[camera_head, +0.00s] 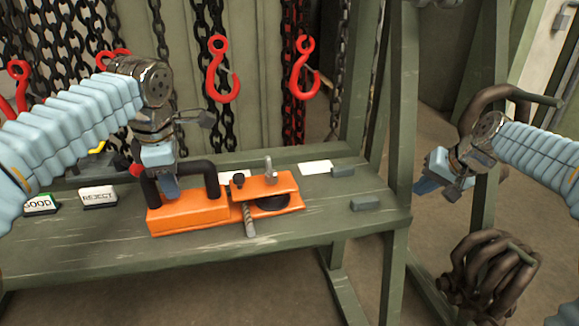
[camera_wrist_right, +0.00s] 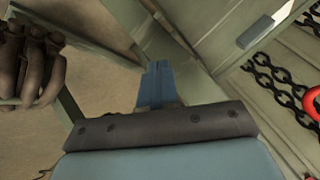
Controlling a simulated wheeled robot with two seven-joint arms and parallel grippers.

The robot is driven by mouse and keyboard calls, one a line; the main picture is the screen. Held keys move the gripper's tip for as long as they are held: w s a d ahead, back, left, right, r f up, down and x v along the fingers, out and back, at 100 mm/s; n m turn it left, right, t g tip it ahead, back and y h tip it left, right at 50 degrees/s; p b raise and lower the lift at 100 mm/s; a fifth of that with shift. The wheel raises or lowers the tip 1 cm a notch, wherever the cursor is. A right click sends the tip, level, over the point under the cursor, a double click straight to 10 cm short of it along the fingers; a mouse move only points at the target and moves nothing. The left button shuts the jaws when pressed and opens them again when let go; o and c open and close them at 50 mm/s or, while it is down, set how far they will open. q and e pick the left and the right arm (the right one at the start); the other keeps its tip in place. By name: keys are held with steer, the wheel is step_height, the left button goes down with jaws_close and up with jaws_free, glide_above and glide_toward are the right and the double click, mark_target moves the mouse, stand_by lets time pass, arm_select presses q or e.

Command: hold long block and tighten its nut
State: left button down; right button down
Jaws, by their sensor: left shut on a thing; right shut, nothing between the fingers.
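A long orange block (camera_head: 187,219) with a black arched handle (camera_head: 212,178) lies on the green bench. My left gripper (camera_head: 170,188) comes down over the left part of the handle and is shut on it; its fingers partly hide the handle. I cannot clearly make out which part is the nut. My right gripper (camera_head: 427,187) is shut and empty, off the bench's right end; its fingers show in the right wrist view (camera_wrist_right: 157,86).
A grey threaded rod (camera_head: 248,221) sits at the block's front. GOOD (camera_head: 40,204) and REJECT (camera_head: 99,196) signs stand left. Small grey blocks (camera_head: 366,204) lie at the bench's right end. Chains with red hooks (camera_head: 219,72) hang behind. Brown bent hooks (camera_head: 492,272) are near my right arm.

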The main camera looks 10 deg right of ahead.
mark_target(271, 172)
steer(key=a+r+n+g+y, duration=0.15)
steer(key=a+r+n, duration=0.25)
steer(key=a+r, duration=0.55)
steer(key=a+r+n+g+y, duration=0.1)
steer(key=a+r+n+y, duration=0.4)
steer(key=a, duration=0.7)
steer(key=w+a+f, duration=0.1)
steer(key=a+f, duration=0.1)
steer(key=w+a+f+h, duration=0.1)
steer(key=a+f, duration=0.1)
steer(key=a, duration=0.1)
steer(key=w+a+f+h, duration=0.1)
steer(key=a+f, duration=0.1)
steer(key=f, duration=0.1)
steer(key=shift+a+m+t+h, duration=0.25)
steer(key=shift+a+m, duration=0.05)
steer(key=shift+a+f, duration=0.1)
steer(key=shift+a, duration=0.65)
steer(key=shift+s+a+m+t+h, duration=0.15)
steer(key=shift+m+t+h, duration=0.15)
steer(key=shift+m, duration=0.3)
steer(key=shift+s+a+m+t+h, duration=0.2)
steer(key=shift+m+t, duration=0.1)
steer(key=shift+m, duration=0.3)
